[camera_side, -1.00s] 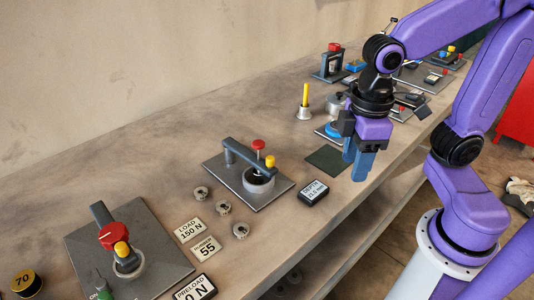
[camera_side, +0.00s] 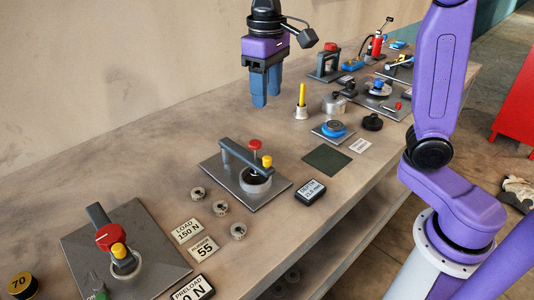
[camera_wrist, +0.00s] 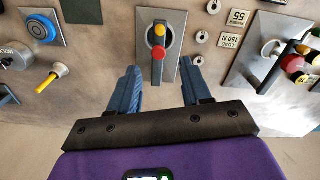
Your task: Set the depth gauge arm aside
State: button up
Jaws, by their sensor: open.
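The depth gauge arm (camera_side: 238,157) is a grey bar with a red knob and a yellow knob. It lies across a grey ring (camera_side: 256,181) on a metal plate (camera_side: 225,179) at the bench's middle. In the wrist view the depth gauge arm (camera_wrist: 159,63) points up the picture, yellow knob beyond red. My gripper (camera_side: 265,98) is open and empty, fingers down, above and behind the plate in the side view. In the wrist view my gripper (camera_wrist: 160,72) has its fingers spread either side of the arm's line, with clear space between.
A depth readout (camera_side: 310,192) sits right of the plate, beside a dark green square mat (camera_side: 327,159). Several small discs (camera_side: 220,208) and labels lie to the front. Another plate (camera_side: 160,255) with a red-knobbed arm stands front left. Bare bench (camera_side: 150,150) lies behind the plate.

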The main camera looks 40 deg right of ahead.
aim_at(267, 158)
notch_tip(267, 158, down, 17)
jog(key=shift+r, duration=0.1)
dwell(0.4)
grip_shut()
